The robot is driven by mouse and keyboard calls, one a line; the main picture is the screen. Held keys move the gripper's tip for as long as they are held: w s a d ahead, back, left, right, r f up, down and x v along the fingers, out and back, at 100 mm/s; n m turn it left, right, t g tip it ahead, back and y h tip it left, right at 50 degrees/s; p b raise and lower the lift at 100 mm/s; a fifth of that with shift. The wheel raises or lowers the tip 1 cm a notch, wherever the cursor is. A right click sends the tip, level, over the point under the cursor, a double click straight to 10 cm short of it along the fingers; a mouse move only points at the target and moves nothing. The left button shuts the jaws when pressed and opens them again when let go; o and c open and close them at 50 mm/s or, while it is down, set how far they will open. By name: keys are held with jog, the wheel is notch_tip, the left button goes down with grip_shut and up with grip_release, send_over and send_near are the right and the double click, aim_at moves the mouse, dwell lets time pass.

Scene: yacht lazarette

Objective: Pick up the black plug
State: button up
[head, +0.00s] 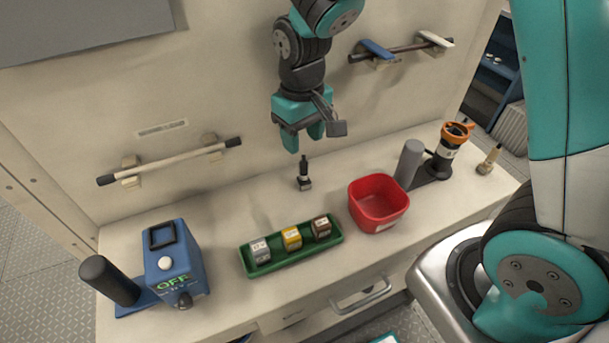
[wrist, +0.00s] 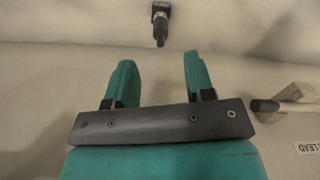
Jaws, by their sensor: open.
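The black plug (head: 304,174) stands upright on the light bench top, behind the green tray and left of the red bowl. In the wrist view the black plug (wrist: 160,24) lies beyond the fingertips, roughly in line with the gap between them. My gripper (head: 304,143) hangs above the plug with its teal fingers pointing down. It is open and empty, and clear of the plug. In the wrist view my gripper (wrist: 158,68) shows its two fingers well apart.
A green tray (head: 262,268) holds three small labelled blocks. A red bowl (head: 378,204) stands to its right. A blue box marked OFF (head: 172,262) is at left. A grey cylinder (head: 409,163) and orange-topped device (head: 450,143) stand at right. Wall rails (head: 180,160) flank the arm.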

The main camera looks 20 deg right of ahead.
aim_at(304, 156)
jog(key=f, duration=0.2)
jog(key=f+p, duration=0.1)
jog(key=f, duration=0.4)
jog(key=shift+s+f, duration=0.1)
jog(key=shift+s, duration=0.15)
grip_shut()
